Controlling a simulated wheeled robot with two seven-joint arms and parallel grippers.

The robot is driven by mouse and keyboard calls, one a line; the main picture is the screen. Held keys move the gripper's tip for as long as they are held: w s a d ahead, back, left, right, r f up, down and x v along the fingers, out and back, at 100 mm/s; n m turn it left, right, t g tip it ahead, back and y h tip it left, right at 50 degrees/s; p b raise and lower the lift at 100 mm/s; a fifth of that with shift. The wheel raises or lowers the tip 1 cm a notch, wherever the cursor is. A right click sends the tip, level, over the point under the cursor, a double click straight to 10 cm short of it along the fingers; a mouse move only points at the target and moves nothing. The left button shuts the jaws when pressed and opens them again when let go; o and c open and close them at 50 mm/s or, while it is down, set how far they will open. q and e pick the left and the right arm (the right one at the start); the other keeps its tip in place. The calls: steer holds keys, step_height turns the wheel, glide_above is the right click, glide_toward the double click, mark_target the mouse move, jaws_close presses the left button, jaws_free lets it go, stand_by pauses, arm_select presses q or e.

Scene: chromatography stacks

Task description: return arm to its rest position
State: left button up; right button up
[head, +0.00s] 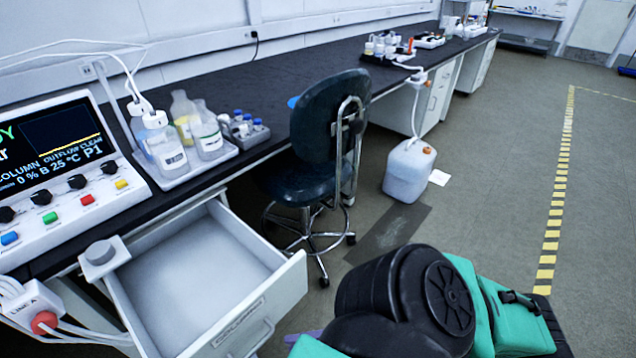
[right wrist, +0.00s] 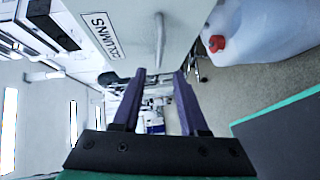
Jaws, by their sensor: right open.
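My right arm (head: 400,300), teal with a black joint, reaches across the bottom of the head view. A sliver of my purple right gripper (head: 303,337) shows beside it, right of the open drawer; the arm hides most of it. In the right wrist view the two purple fingers of the right gripper (right wrist: 159,73) are apart with nothing held between them. The drawer front with its COLUMNS label (right wrist: 118,32) and handle is beyond the fingertips there. My left gripper is not in view.
The white drawer (head: 285,300) is pulled out and looks empty. A wheeled chair (head: 325,140) stands behind it. A white jug (head: 408,172) is on the floor. The instrument (head: 75,160) and a bottle tray (head: 205,165) sit on the bench. Floor at right is clear.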

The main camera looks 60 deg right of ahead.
steer(key=v, duration=0.4)
steer(key=shift+s+d, duration=0.1)
steer(key=shift+s, duration=0.05)
